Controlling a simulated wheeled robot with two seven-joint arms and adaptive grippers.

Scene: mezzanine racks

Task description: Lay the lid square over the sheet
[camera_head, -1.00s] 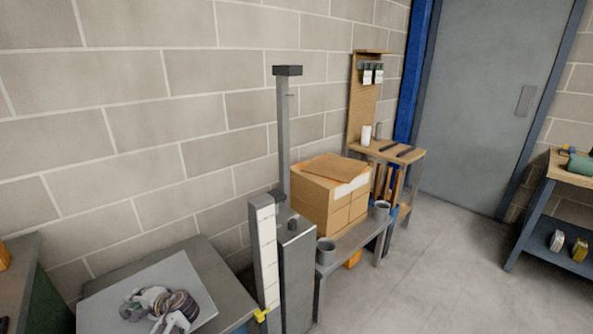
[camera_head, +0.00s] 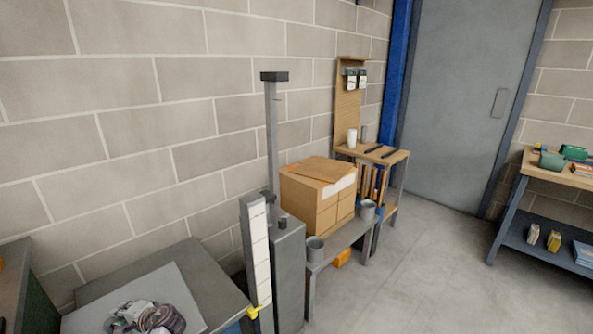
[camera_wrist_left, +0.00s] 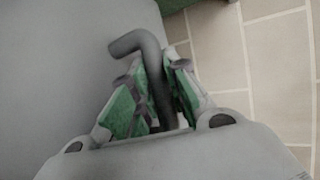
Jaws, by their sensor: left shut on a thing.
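My left gripper (camera_head: 150,318) shows at the bottom left of the head view, over a light grey square panel (camera_head: 180,288) that looks like the lid. In the left wrist view the gripper (camera_wrist_left: 157,85) has its green-padded fingers shut on a dark grey bent handle (camera_wrist_left: 127,43). A plain grey surface (camera_wrist_left: 60,70) fills the left of that view. In the head view the panel is above or on a darker grey bench top (camera_head: 205,270); I cannot tell whether they touch. I cannot make out the sheet. My right gripper is not in view.
A grey post unit with a white scale strip (camera_head: 258,255) stands right of the bench. Beyond it a low bench holds a cardboard box (camera_head: 315,205) and grey cups (camera_head: 315,249). A block wall (camera_head: 130,120) runs behind. The floor (camera_head: 420,275) on the right is clear.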

